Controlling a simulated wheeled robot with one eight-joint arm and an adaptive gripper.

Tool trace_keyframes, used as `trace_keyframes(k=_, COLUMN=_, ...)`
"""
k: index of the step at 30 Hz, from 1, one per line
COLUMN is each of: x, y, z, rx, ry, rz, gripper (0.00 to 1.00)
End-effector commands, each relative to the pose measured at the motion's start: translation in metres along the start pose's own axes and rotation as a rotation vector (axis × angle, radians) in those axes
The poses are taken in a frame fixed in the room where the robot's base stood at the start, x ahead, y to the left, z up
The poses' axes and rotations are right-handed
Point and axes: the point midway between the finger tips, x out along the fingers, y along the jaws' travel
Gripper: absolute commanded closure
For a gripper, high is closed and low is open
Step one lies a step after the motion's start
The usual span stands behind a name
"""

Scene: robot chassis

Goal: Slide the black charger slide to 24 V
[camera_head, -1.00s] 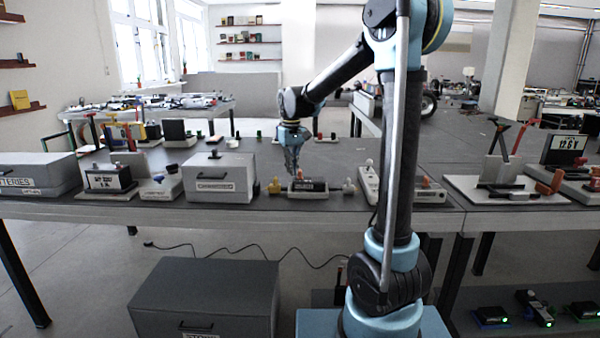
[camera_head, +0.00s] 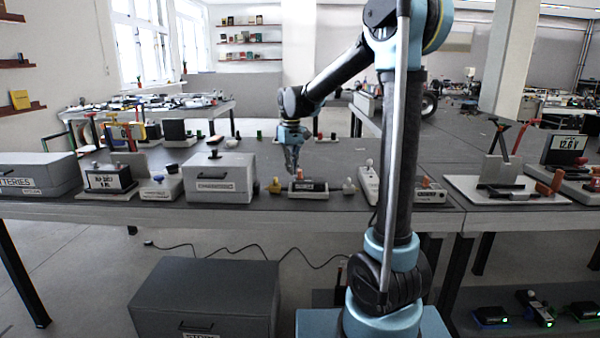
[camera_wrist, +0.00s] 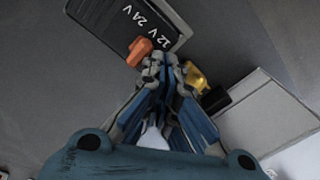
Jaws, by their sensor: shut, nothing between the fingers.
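The charger (camera_head: 312,188) is a dark box on a light base, standing on the front part of the table. In the wrist view its dark top (camera_wrist: 110,22) carries the markings 12 V and 24 V. An orange slide knob (camera_wrist: 137,52) sits at its edge, closer to the 12 V marking; no black knob shows. The knob is also visible in the head view (camera_head: 299,175). My gripper (camera_head: 291,170) is shut and empty, with its tips just beside the knob. I cannot tell whether they touch it.
A yellow-knobbed piece (camera_head: 274,186) stands left of the charger and shows beside my fingers in the wrist view (camera_wrist: 196,77). A white box (camera_head: 218,178) is further left. A white-knobbed piece (camera_head: 349,187) and a white strip (camera_head: 369,183) stand to the right.

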Motion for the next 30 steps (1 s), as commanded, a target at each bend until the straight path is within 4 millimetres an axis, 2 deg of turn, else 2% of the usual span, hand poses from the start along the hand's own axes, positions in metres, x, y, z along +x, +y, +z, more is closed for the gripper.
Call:
trace_keyframes(k=11, x=0.001, y=0.001, z=0.000, rx=0.001, ry=0.000, rz=0.000, gripper=1.00)
trace_keyframes(k=30, x=0.017, y=0.001, z=0.000, rx=0.001, ry=0.000, rz=0.000, gripper=1.00)
